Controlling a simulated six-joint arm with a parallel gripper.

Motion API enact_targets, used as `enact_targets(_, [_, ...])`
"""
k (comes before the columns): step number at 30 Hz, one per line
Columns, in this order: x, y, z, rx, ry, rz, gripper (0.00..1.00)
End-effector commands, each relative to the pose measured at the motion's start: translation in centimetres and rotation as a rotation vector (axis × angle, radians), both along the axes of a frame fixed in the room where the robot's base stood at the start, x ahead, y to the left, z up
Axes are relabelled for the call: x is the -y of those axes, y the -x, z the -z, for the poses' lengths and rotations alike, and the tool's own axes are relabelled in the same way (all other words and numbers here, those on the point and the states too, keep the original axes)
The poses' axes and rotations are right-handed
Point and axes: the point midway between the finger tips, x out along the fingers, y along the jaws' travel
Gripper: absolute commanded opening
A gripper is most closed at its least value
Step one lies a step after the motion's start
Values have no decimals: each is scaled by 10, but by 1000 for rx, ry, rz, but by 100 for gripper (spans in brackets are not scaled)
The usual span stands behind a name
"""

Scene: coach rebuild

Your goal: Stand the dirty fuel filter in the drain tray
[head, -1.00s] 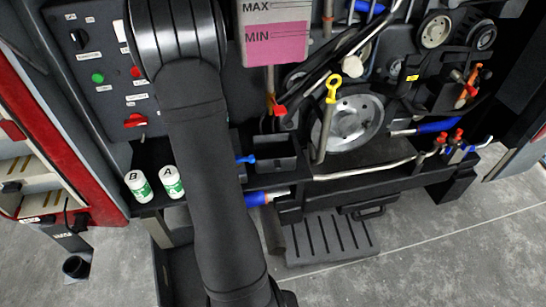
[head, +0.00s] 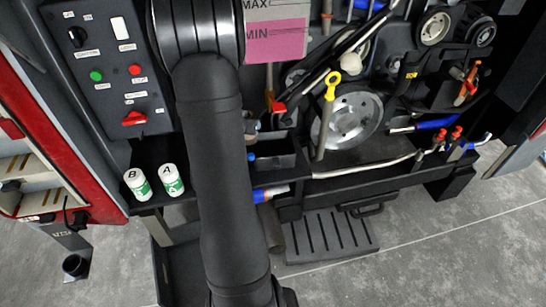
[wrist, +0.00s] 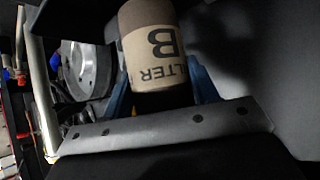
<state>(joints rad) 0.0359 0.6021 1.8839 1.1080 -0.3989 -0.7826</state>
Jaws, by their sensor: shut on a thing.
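A dark brown cylinder with a tan band lettered "FILTER B" (wrist: 152,50) fills the upper middle of the wrist view, its lettering upside down. My gripper (wrist: 160,88) is shut on it, with blue fingers showing on both sides. The filter's lower end is in shadow, and I cannot tell whether it touches anything. In the head view my arm hides the gripper.
Two white-and-green canisters, marked B (head: 137,186) and A (head: 171,181), stand on the ledge left of my arm. A grey bar with holes (wrist: 165,128) crosses the wrist view below the filter. A pulley (head: 352,120) and pipes crowd the right.

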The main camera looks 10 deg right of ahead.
Motion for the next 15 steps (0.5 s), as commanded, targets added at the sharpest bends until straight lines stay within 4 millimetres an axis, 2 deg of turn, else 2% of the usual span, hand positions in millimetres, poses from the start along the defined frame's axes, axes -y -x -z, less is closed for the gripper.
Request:
enact_targets(1, [17, 0, 10, -3, 2, 32, 16])
enact_targets(6, [60, 3, 33, 2, 0, 116, 16])
enact_targets(10, [79, 6, 44, 6, -2, 152, 16])
enact_targets(15, [86, 7, 57, 6, -3, 166, 16])
